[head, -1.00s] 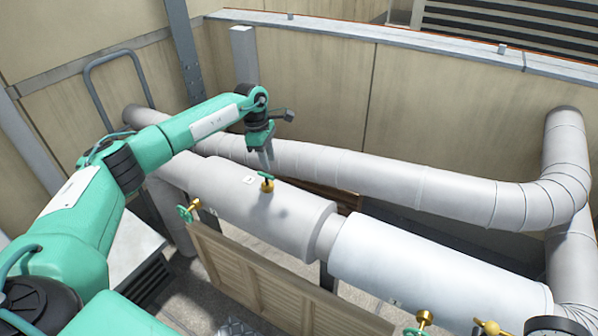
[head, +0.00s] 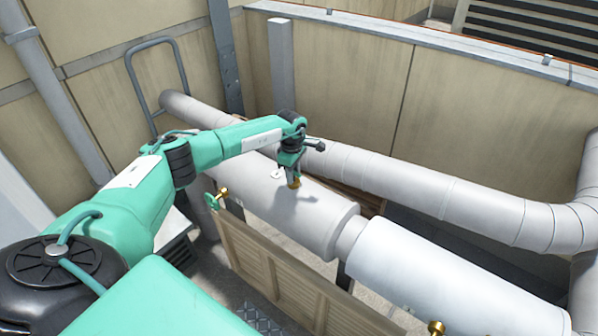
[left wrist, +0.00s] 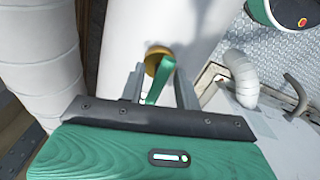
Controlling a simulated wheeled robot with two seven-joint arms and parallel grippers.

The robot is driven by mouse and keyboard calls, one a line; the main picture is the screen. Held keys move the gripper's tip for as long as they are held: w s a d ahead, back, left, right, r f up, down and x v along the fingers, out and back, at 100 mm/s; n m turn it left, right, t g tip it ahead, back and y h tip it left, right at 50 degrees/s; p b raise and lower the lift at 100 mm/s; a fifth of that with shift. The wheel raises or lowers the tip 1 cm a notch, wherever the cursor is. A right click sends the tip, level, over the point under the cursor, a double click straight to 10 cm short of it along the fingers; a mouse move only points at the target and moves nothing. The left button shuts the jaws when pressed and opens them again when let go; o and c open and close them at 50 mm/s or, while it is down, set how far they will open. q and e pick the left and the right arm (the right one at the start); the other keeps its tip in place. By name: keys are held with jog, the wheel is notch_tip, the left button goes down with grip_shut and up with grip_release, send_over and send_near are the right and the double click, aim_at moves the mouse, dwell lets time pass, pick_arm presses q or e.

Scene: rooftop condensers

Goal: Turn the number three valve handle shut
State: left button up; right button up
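My left gripper (head: 293,177) points down over a valve on top of the lagged pipe (head: 330,220). Only the valve's brass base (head: 294,183) shows in the head view; the gripper hides its handle. In the left wrist view the green handle (left wrist: 160,82) stands between the two fingers of the gripper (left wrist: 158,88), with a gap on each side. The fingers look open around it, not closed on it. The brass valve body (left wrist: 158,57) is just beyond. A small white label (head: 277,174) lies left of the valve, too small to read. My right gripper is not in view.
Another valve with a green handle (head: 212,201) sits at the pipe's left side. A brass valve (head: 436,327) shows at the bottom edge. A second pipe (head: 400,182) runs behind, and a slatted wooden panel (head: 275,275) stands in front.

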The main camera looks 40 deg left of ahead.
pick_arm(q)
jog(key=shift+f, duration=0.6)
grip_shut()
jog(key=shift+f+n, duration=0.15)
jog(key=shift+n, duration=0.25)
jog(key=shift+n+b, duration=0.8)
jog(key=shift+n, duration=0.2)
jog(key=n+b, duration=0.1)
jog(key=n, duration=0.2)
jog(key=shift+s+n, duration=0.1)
jog(key=shift+n, duration=0.2)
jog(key=n+b, duration=0.1)
jog(key=n, duration=0.4)
jog(key=shift+d, duration=0.1)
jog(key=n, duration=0.6)
jog(key=shift+s, duration=0.1)
